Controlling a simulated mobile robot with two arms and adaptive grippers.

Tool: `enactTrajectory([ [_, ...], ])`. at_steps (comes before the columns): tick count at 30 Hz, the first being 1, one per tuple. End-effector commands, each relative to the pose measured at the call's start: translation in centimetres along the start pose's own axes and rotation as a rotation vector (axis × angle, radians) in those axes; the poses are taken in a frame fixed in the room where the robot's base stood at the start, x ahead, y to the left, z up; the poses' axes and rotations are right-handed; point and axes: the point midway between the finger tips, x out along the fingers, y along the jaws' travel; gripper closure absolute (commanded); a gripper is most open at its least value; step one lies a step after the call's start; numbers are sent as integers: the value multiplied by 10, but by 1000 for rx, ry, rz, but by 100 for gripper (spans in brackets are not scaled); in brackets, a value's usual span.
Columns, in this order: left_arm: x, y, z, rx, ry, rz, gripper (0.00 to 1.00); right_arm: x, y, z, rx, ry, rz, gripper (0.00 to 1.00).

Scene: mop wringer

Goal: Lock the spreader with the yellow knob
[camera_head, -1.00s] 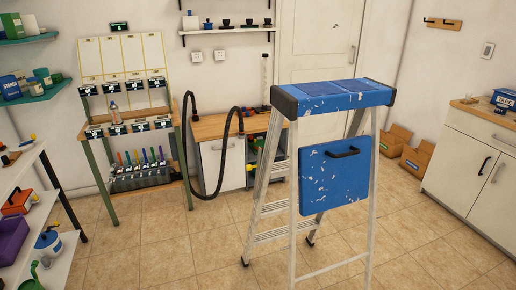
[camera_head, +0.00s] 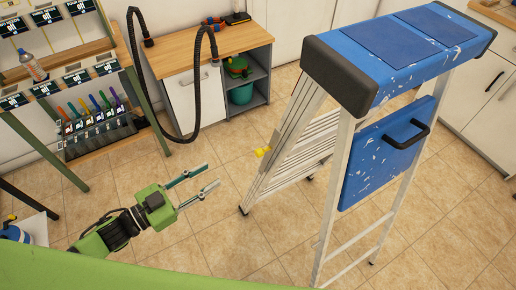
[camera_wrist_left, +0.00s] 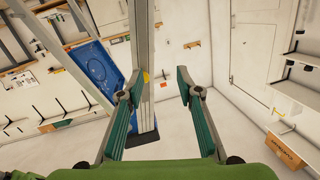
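The stepladder has a blue top cap (camera_head: 400,45) with dark end pieces and silver rails. A blue panel with a black handle (camera_head: 395,150) hangs on its right side. The yellow knob (camera_head: 262,152) sits on the left rails, at about mid height. In the left wrist view the ladder rail (camera_wrist_left: 144,60) runs between the finger lines, with a small yellow spot, likely the knob (camera_wrist_left: 146,77), on it. My left gripper (camera_head: 212,178) is open and empty, left of the knob and apart from it. The spreader itself is not clearly visible. My right gripper is out of view.
A wood-topped cabinet (camera_head: 203,50) with a black hose stands behind. A workbench with coloured tools (camera_head: 98,130) is at the left. White cabinets (camera_head: 490,90) are at the right. Tiled floor (camera_head: 185,250) is open around my left gripper.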

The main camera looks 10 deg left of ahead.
Motion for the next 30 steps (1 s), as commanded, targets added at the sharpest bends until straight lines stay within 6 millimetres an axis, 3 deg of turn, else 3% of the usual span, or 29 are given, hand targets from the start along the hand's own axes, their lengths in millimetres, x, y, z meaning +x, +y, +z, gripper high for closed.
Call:
enactTrajectory([
  [1, 1, 11, -21, 2, 34, 45, 67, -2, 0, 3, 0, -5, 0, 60],
  [3, 1, 21, -39, 2, 67, 85, 67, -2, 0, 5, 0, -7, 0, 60],
  [6, 5, 28, -51, 0, 88, 108, 67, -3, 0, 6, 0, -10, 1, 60],
  [11, 22, 29, -55, 2, 94, 108, 67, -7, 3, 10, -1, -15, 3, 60],
  [24, 110, 38, -63, 2, 92, 106, 67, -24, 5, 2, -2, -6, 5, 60],
  [30, 132, 40, -63, 2, 89, 106, 67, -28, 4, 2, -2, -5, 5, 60],
])
